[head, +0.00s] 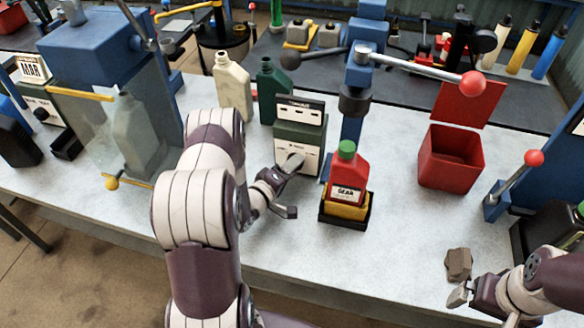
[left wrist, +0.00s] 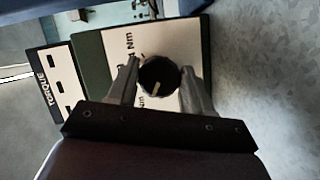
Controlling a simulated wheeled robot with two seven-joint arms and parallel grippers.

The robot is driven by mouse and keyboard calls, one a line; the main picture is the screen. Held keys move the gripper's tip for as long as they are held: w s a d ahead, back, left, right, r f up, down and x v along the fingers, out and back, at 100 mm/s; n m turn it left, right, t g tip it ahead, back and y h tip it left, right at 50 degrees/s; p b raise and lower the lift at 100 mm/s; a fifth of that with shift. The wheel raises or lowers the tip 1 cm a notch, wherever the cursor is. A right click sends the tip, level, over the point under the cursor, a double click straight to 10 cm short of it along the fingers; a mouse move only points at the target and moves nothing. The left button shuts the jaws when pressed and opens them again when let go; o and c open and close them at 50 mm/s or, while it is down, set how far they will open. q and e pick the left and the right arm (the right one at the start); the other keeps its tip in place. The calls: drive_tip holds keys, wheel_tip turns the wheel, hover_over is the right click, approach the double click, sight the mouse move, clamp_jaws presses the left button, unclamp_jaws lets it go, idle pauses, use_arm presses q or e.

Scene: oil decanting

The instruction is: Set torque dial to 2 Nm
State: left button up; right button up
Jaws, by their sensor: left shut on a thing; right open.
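The torque unit (head: 300,130) is a green box with a cream front panel and a black top label, standing at the middle of the bench. Its black round dial (left wrist: 160,76) has a pale pointer line and sits on the cream panel with "Nm" markings in the left wrist view. My left gripper (head: 290,165) is at the panel, its fingers on either side of the dial and shut on it. The left wrist view shows the same fingers (left wrist: 160,85); the full scale is partly hidden. My right gripper (head: 462,296) is open and empty near the front right edge.
A red bottle (head: 348,170) with a green cap stands in a yellow and black holder (head: 345,207) right of the unit. A lidded red bin (head: 450,160) and a brown lump (head: 458,264) are further right. Cream (head: 232,88) and green (head: 272,90) bottles stand behind.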

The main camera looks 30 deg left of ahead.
use_arm(q)
drive_tip(key=o, duration=1)
drive_tip(key=shift+o, duration=0.2)
drive_tip(key=shift+s, duration=0.15)
drive_tip(key=shift+s+a, duration=0.15)
drive_tip(key=shift+s, duration=0.2)
drive_tip(key=s, duration=0.4)
drive_tip(key=s+a+r+b, duration=0.1)
drive_tip(key=s, duration=0.6)
drive_tip(key=shift+s+a+r, duration=0.25)
drive_tip(key=shift+s, duration=0.05)
